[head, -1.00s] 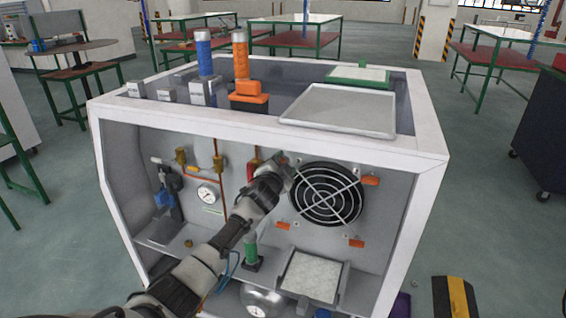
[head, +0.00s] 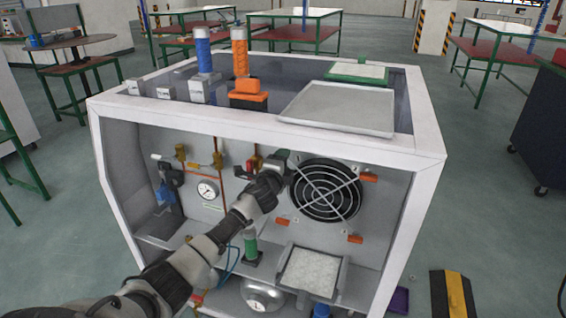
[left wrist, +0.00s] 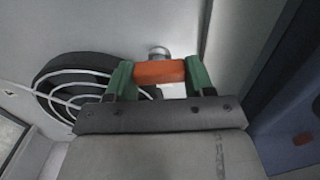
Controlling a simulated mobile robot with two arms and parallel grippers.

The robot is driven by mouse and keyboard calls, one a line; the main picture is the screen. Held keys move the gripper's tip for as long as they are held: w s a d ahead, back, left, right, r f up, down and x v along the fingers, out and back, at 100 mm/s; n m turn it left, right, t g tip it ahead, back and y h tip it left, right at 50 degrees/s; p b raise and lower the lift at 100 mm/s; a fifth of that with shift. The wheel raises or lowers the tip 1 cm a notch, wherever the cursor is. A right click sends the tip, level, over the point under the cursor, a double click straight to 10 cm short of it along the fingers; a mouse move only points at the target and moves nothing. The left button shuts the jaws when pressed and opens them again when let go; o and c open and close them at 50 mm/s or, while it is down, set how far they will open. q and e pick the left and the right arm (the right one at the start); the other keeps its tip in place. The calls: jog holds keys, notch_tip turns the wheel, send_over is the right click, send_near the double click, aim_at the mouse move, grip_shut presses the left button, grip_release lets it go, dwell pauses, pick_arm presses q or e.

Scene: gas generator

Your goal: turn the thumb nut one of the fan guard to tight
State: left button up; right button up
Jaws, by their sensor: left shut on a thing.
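The fan guard (head: 325,189) is a round wire grille over a black fan on the grey panel. Orange thumb nuts show at its upper right (head: 369,177), lower left (head: 282,222) and lower right (head: 355,239). My left gripper (head: 287,164) is at the guard's upper left and hides that corner in the head view. In the left wrist view, its green fingers (left wrist: 160,77) are shut on an orange thumb nut (left wrist: 159,71), one at each end. The fan guard (left wrist: 85,85) lies beside it. My right gripper is not in view.
A pressure gauge (head: 207,189) and copper pipes with brass fittings are left of my arm. A tray holding a pale filter (head: 302,268) sits below the fan. The white housing frame (head: 270,133) runs above and around the opening.

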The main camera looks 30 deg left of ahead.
pick_arm(q)
jog(key=shift+f, duration=0.1)
dwell(0.4)
jog(key=o, duration=0.9)
jog(key=shift+o, duration=0.2)
jog(key=shift+s, duration=0.1)
jog(key=v, duration=1)
jog(key=shift+s+d, duration=0.2)
jog(key=shift+s, duration=0.1)
